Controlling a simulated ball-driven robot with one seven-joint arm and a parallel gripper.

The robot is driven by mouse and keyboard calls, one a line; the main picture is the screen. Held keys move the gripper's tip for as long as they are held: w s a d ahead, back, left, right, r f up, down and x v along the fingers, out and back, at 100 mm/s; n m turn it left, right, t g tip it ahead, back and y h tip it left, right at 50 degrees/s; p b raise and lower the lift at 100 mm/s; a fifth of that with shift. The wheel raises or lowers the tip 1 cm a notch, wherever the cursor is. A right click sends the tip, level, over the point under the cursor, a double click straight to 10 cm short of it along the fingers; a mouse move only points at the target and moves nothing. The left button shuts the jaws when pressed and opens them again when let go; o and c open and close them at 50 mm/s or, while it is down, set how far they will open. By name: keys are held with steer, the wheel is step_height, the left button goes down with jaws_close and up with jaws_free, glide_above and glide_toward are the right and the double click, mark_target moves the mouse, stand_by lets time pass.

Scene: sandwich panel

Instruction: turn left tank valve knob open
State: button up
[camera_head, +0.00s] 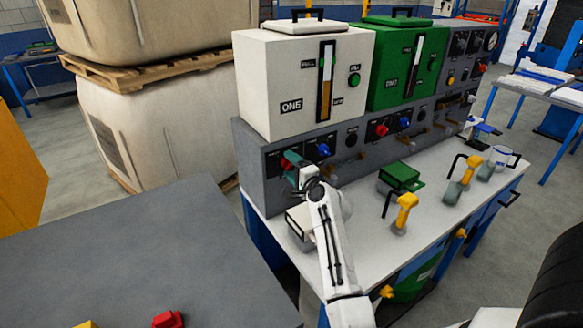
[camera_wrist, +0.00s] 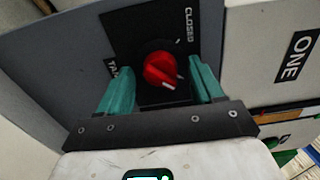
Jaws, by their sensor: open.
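The left tank valve knob (camera_wrist: 160,70) is a round red knob on a black plate, with a white mark toward its lower right edge. "CLOSED" is printed above and to the right of it, and part of another label shows at the left. My gripper (camera_wrist: 160,67) is open, with one teal finger on each side of the knob; I see gaps between fingers and knob. In the head view my gripper (camera_head: 295,164) is at the left end of the grey panel, in front of the red knob (camera_head: 286,163), which it partly hides.
A white tank marked ONE (camera_head: 280,75) and a green tank (camera_head: 392,70) stand on the panel (camera_head: 355,165). A blue knob (camera_head: 324,150) is just right of my gripper. A green box (camera_head: 402,175) and yellow-handled tools (camera_head: 405,205) stand on the white bench (camera_head: 440,205).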

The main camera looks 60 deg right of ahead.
steer(key=v, duration=1)
steer(key=shift+s+b, duration=0.3)
steer(key=shift+a, duration=0.1)
